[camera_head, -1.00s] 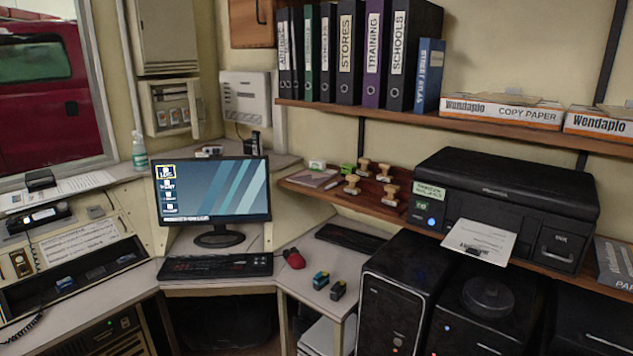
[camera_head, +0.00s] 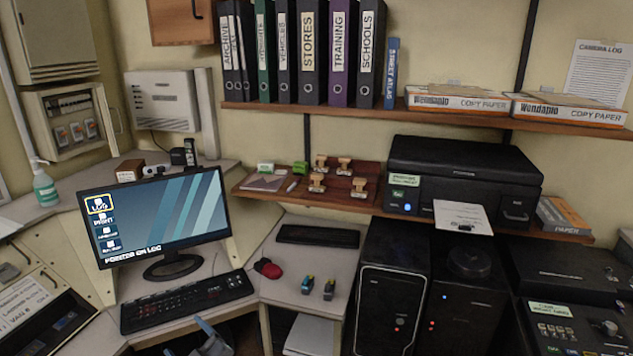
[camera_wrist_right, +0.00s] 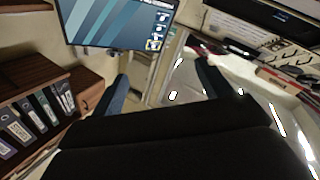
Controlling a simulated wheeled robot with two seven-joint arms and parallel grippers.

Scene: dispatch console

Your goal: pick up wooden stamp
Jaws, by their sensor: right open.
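Several wooden stamps stand on a brown board on the lower wooden shelf, left of the printer. One stands at the back left (camera_head: 320,164), one at the back right (camera_head: 344,166), one at the front left (camera_head: 317,182) and one at the front right (camera_head: 359,187). My right gripper (camera_head: 188,338) shows at the bottom edge, below the keyboard, far from the stamps. In the right wrist view its two blue-grey fingers (camera_wrist_right: 162,88) are spread wide with nothing between them. No stamp shows in that view. My left gripper is not in view.
A monitor (camera_head: 160,218) and keyboard (camera_head: 188,300) stand on the left desk. A red mouse (camera_head: 267,268) and two small blue-and-black items (camera_head: 318,287) lie on the middle desk. The printer (camera_head: 462,180) stands right of the stamps. Binders (camera_head: 300,50) fill the shelf above.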

